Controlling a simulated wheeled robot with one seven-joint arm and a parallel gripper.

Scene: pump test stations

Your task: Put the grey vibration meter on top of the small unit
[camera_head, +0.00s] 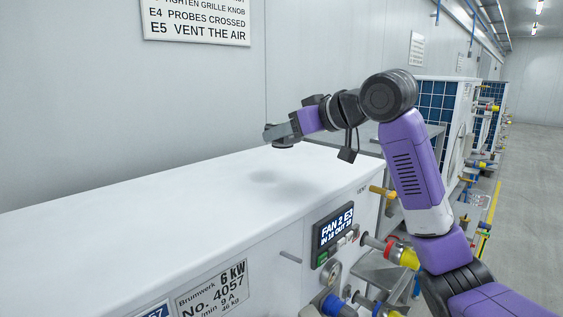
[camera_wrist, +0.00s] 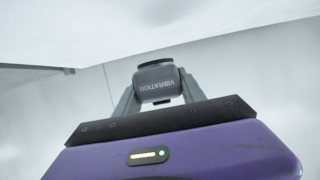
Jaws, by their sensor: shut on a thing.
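The grey vibration meter (camera_wrist: 158,82), with the word VIBRATION on its side and a dark round end, is held between the fingers of my gripper (camera_wrist: 158,98) in the wrist view. In the head view my gripper (camera_head: 283,134) is above the white top of a unit (camera_head: 130,215), with a soft shadow on the top below it. The meter shows there only as a small dark shape (camera_head: 282,143) under the fingertips, apart from the top. The unit bears a 6 kW, No. 4057 plate and a lit display (camera_head: 333,231) reading FAN 2 E3.
The unit's white top is bare. A grey wall with a printed code sign (camera_head: 196,20) stands behind it. Pipes and a yellow-red valve (camera_head: 402,254) stick out on the right. More units with blue grilles (camera_head: 437,103) stand farther back beside a clear aisle (camera_head: 535,190).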

